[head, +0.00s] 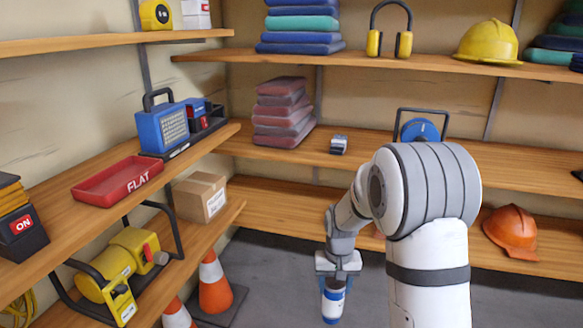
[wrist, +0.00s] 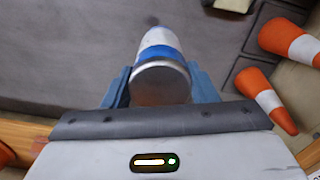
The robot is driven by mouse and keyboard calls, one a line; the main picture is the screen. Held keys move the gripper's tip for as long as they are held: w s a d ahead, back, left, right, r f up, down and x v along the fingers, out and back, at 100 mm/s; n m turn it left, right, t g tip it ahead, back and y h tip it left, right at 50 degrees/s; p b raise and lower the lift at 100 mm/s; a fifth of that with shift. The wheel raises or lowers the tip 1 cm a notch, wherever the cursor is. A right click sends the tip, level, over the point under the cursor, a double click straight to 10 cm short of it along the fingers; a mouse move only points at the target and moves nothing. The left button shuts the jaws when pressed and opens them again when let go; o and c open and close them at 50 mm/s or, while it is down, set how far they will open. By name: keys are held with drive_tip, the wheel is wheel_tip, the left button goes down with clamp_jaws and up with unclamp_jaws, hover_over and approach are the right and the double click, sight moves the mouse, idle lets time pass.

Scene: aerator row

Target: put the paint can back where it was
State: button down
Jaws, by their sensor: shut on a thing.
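A white paint can with blue bands (head: 333,301) hangs below my gripper (head: 338,268) in the head view, held in the air over the grey floor. In the wrist view the can (wrist: 160,62) sits between the two blue fingers of my gripper (wrist: 160,88), its plain metallic end toward the camera. My gripper is shut on the can. The fingers hide part of its sides.
A red tray marked FLAT (head: 118,182), a blue radio-like box (head: 168,127) and a cardboard box (head: 200,197) stand on the left shelves. Traffic cones (head: 214,283) stand on the floor. An orange helmet (head: 511,232) lies on the lower back shelf, which has bare stretches.

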drive_tip(key=d+r+p, duration=0.2)
drive_tip(key=r+p, duration=0.1)
drive_tip(key=r, duration=0.1)
drive_tip(key=shift+s+d, duration=0.3)
drive_tip(key=shift+d, duration=0.1)
wheel_tip(320, 180, up, 13)
drive_tip(key=s+p, duration=0.2)
drive_tip(key=p, duration=2.1)
drive_tip(key=shift+s+f, duration=0.1)
drive_tip(key=shift+f, duration=0.05)
drive_tip(key=shift+d, duration=0.35)
